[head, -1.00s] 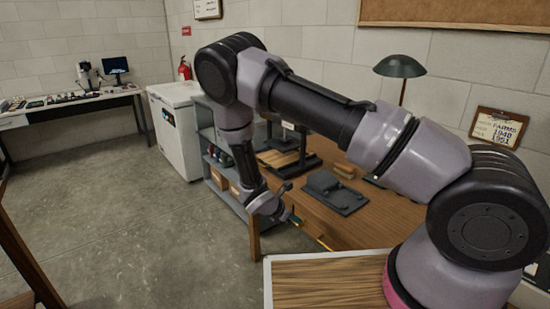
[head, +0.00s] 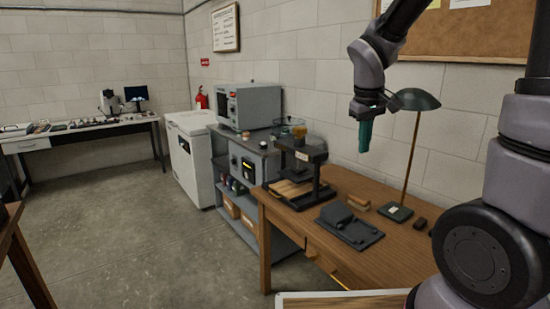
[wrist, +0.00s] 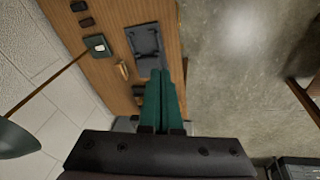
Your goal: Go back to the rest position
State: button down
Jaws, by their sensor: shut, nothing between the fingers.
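My gripper (head: 365,136) hangs from my raised arm in the head view, fingers pointing down, high above the wooden desk (head: 283,215). It is apart from the desk and everything on it. In the wrist view its two green fingers (wrist: 165,75) lie together, shut with nothing between them. The desk (wrist: 116,62) shows beyond the fingertips there.
The green desk lamp (head: 416,100) stands close to my gripper on its right. A dark flat device (head: 347,226) and a black stand (head: 301,172) sit on the desk. Grey shelving (head: 250,205) and a white cabinet (head: 193,160) stand beyond.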

jog(key=s+d+r+m+t+y, duration=0.1)
jog(key=s+r+m+t+y, duration=0.2)
jog(key=s+r+m, duration=0.5)
jog(key=s+r+t, duration=0.1)
jog(key=s+r, duration=0.3)
jog(key=s, duration=0.2)
jog(key=shift+d+r, duration=0.2)
jog(key=shift+r, duration=0.15)
jog(key=c, duration=1.5)
grip_release()
jog(key=shift+s, duration=0.1)
jog(key=shift+c, duration=0.2)
